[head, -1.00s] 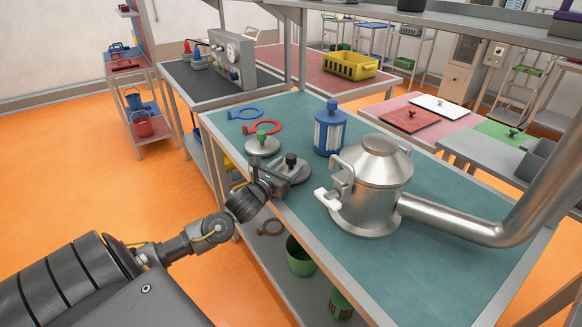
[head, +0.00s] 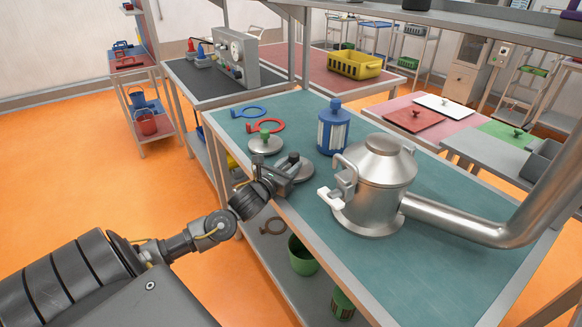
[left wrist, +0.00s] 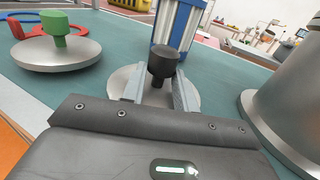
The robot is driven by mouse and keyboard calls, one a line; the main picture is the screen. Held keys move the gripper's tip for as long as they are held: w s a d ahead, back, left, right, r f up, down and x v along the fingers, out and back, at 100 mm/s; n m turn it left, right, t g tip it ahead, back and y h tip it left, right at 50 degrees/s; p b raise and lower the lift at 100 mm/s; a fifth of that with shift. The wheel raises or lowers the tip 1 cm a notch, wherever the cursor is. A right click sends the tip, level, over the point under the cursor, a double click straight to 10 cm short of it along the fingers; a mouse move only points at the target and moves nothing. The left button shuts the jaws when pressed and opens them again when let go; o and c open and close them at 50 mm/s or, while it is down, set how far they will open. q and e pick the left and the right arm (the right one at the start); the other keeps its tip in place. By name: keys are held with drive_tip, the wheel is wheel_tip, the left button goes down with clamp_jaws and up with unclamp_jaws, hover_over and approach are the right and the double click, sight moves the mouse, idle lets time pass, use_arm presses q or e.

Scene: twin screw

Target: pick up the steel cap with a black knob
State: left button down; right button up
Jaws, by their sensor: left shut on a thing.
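The steel cap with a black knob (left wrist: 203,97) lies on the teal bench top, and it also shows in the head view (head: 304,172), partly behind my left gripper. Its black knob (left wrist: 165,63) stands upright between my left gripper's fingers (left wrist: 160,90). My left gripper (head: 291,166) is shut on the knob, low over the bench's near edge. I cannot tell whether the cap is clear of the bench top. My right gripper is not in view.
A steel cap with a green knob (head: 265,145) sits just behind. A blue filter (head: 333,128) and a large steel housing with a pipe (head: 376,200) stand to the right. Red (head: 265,126) and blue (head: 248,112) ring tools lie farther back.

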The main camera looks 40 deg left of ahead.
use_arm(q)
wheel_tip(320, 180, up, 3)
drive_tip(key=shift+r+b, duration=0.1)
drive_tip(key=shift+b, duration=0.4)
drive_tip(key=s+a+r, duration=0.3)
drive_tip(key=s+r, duration=0.6)
drive_tip(key=s, duration=0.4)
drive_tip(key=shift+s+a+r, duration=0.15)
drive_tip(key=shift+s+r, duration=0.2)
drive_tip(key=shift+r, duration=0.05)
